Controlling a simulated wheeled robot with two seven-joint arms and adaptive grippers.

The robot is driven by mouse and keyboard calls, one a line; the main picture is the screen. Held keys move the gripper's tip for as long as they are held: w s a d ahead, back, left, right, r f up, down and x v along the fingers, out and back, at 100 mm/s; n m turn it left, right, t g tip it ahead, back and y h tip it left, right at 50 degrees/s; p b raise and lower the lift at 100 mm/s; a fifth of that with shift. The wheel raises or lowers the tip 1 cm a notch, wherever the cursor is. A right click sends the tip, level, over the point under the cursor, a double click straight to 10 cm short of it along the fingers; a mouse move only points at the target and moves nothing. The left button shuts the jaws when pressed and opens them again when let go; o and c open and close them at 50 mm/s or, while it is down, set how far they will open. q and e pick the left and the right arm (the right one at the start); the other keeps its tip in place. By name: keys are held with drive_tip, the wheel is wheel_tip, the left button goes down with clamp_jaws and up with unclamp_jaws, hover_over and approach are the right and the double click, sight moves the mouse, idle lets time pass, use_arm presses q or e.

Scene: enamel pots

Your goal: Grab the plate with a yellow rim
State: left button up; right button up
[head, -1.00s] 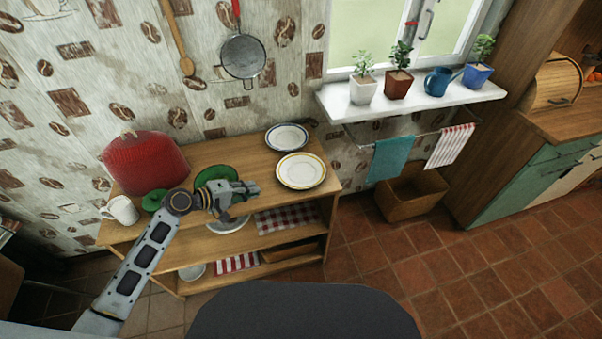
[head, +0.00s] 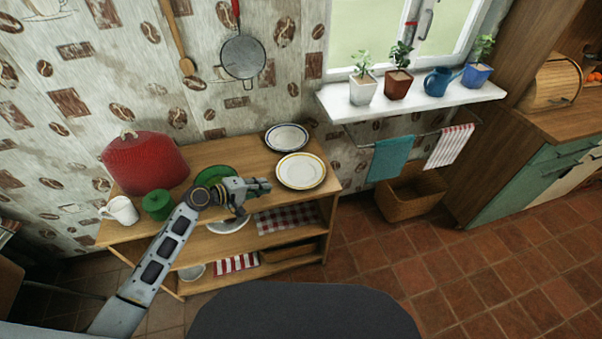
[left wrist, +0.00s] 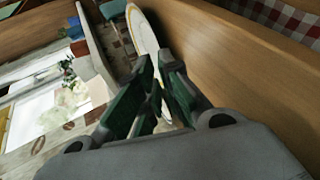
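The plate with a yellow rim (head: 301,171) lies flat on the wooden shelf top, near its right end. It also shows in the left wrist view (left wrist: 143,32), beyond the fingertips. A plate with a dark blue rim (head: 287,137) lies behind the yellow-rimmed one. My right gripper is out of view.
A green plate (head: 215,174) lies partly behind my left gripper. Lower shelves hold a checked cloth (head: 287,217).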

sight(283, 182)
use_arm(q)
drive_tip(key=shift+x, duration=1.75)
drive_tip(key=shift+d, duration=0.1)
drive_tip(key=shift+x, duration=2.55)
drive_tip(key=shift+f, duration=0.15)
clamp_jaws()
wheel_tip(283, 182, up, 10)
drive_tip(key=p, duration=0.1)
